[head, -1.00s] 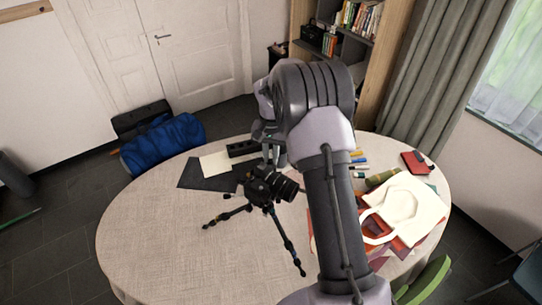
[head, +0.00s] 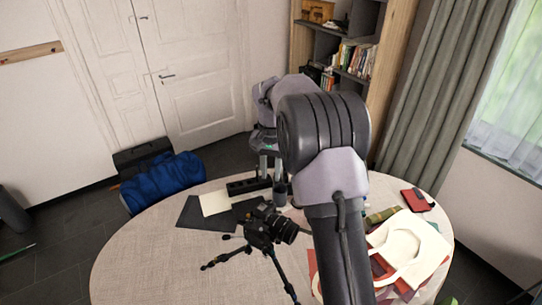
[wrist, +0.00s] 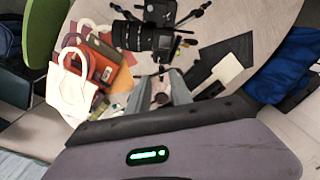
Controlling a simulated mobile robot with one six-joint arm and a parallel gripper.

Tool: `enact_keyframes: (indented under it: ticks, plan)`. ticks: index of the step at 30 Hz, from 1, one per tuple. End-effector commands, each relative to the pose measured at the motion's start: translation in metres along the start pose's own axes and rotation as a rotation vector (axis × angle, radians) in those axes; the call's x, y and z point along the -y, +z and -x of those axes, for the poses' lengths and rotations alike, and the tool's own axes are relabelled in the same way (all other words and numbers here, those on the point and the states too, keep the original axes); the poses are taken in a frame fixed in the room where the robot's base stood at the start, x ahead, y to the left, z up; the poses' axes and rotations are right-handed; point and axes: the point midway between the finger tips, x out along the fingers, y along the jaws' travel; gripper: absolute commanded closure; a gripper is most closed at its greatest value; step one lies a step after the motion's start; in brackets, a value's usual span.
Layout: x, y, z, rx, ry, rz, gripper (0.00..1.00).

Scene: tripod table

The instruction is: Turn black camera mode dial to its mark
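The black camera (head: 268,228) stands on a black tripod (head: 230,257) on the round table, its lens pointing right. In the wrist view the camera (wrist: 160,12) is at the top centre, with its long lens (wrist: 140,36) pointing left. The mode dial and its mark are too small to make out. My gripper (head: 272,182) is beyond the camera in the head view, apart from it, with its fingers pointing down. In the wrist view my gripper (wrist: 162,78) has its two fingers apart, with nothing clearly held between them.
The cloth-covered table (head: 150,250) has clear room at left. A dark mat (head: 195,213), a pale sheet (head: 215,203) and a black block (head: 245,187) lie behind the camera. A cream tote bag (head: 425,240) lies at right. A blue bag (head: 165,180) is beyond the table.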

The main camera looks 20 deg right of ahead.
Motion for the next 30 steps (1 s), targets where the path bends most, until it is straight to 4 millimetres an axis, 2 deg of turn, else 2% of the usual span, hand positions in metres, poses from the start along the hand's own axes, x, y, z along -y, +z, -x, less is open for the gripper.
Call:
enact_keyframes:
  ticks: [1,3,7,12,18,20,21,27,30]
  plan:
    - [0.0,-0.001,0.015,-0.003,-0.001,0.0,0.74]
    - [0.0,-0.001,0.031,-0.003,-0.001,0.0,0.74]
    - [0.0,0.0,0.052,-0.002,-0.001,0.0,0.74]
    - [0.0,0.0,0.061,-0.001,0.0,0.001,0.74]
    - [0.0,0.0,0.061,0.0,0.0,0.001,0.74]
    - [0.0,0.0,0.061,0.0,0.0,-0.014,0.64]
    - [0.0,0.0,0.061,0.0,0.0,-0.071,0.61]
    - [0.0,0.0,0.06,0.002,0.0,-0.534,0.61]
    - [0.0,0.0,0.051,0.003,0.001,-0.587,0.61]
